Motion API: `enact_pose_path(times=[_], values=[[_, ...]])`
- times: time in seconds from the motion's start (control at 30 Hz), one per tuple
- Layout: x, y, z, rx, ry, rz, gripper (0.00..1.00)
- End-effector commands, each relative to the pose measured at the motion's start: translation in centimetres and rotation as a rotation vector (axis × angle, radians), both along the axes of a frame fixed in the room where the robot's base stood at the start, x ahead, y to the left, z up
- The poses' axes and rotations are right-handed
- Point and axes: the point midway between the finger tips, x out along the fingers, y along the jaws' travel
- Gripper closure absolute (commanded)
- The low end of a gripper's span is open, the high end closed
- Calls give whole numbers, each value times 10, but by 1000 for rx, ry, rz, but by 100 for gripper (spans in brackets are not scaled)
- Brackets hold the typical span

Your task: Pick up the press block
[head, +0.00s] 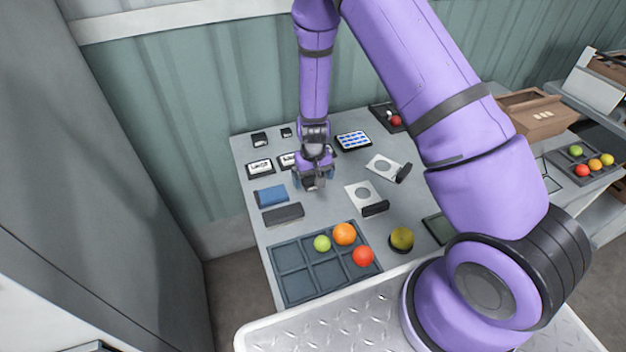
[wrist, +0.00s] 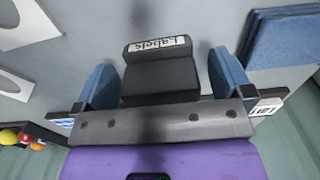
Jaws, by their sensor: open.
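A dark block (wrist: 160,80), which appears to be the press block, shows between my fingers in the wrist view. My gripper (head: 314,185) is open and points down over the table. In the wrist view its two blue fingers (wrist: 163,84) stand on either side of the block, with a visible gap to each. The gripper hides most of the block in the head view.
The table (head: 325,208) also holds a blue folded item (head: 270,195), a dark slab (head: 283,214) and "Labels" boxes (head: 260,168). White plates (head: 359,190) with black parts lie to the right. A compartment tray (head: 290,268) with fruit is in front. A corrugated wall (head: 190,120) stands behind.

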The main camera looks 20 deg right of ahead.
Motion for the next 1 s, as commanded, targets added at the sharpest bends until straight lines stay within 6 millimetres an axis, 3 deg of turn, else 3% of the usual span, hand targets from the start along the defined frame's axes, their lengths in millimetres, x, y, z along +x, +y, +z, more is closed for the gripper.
enact_pose_path(times=[0.13,0.37,0.4,0.77,1.0], values=[[0,0,0,0,0,0,2],[0,0,0,0,0,0,55],[0,0,1,0,0,0,57],[1,0,5,0,-2,0,57],[1,0,33,0,-4,0,57]])
